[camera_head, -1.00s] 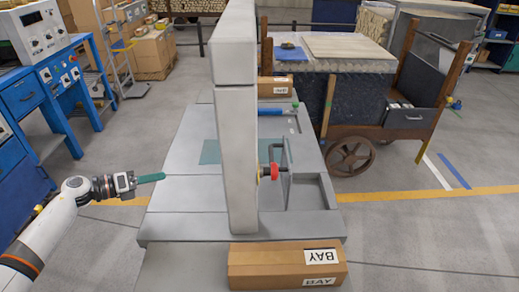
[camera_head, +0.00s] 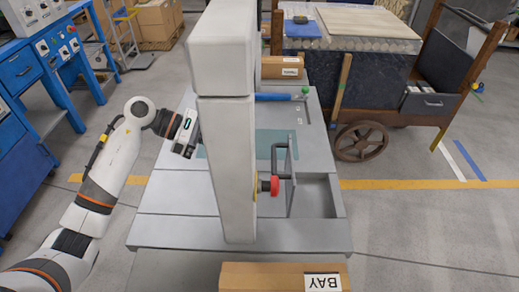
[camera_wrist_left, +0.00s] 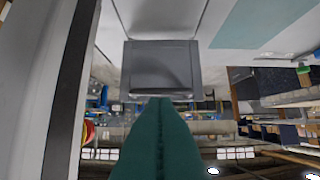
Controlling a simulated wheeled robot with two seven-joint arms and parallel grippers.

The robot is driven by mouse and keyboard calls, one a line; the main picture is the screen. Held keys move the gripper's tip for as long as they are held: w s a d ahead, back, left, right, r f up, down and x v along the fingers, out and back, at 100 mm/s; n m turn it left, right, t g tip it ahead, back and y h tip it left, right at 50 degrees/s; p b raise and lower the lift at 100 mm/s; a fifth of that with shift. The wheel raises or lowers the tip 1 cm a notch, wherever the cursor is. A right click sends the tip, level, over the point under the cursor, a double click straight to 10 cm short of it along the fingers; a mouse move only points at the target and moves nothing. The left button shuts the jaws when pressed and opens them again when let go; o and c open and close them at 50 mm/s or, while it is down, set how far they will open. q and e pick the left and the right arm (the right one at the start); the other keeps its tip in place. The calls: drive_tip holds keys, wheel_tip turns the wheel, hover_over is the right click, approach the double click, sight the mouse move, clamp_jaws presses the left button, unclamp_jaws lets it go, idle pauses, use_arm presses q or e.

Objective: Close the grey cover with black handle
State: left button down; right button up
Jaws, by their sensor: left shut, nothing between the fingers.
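The grey cover (camera_head: 290,175) stands upright, open, along the left edge of a shallow recess (camera_head: 316,196) in the grey bench. Its black handle (camera_head: 279,160) sticks out on the cover's left side, close to a pale post. My left gripper (camera_head: 190,136) is left of the post, over the bench, with its fingers mostly hidden. In the left wrist view its green fingers (camera_wrist_left: 160,140) are together and empty. A grey square part (camera_wrist_left: 161,68) lies beyond the fingertips; I cannot tell whether it is the cover or recess. My right gripper is out of view.
The tall pale post (camera_head: 226,150), with a red knob (camera_head: 273,186), stands between my left gripper and the cover. A blue cylinder (camera_head: 276,97) lies farther back. A cardboard box (camera_head: 268,278) is at the near edge. A wooden cart (camera_head: 365,90) stands behind right.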

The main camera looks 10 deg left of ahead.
use_arm(q)
drive_tip(key=r+p+x, duration=0.1)
drive_tip(key=p+x, duration=0.2)
drive_tip(key=x, duration=0.7)
drive_tip(key=shift+w+d, duration=0.2)
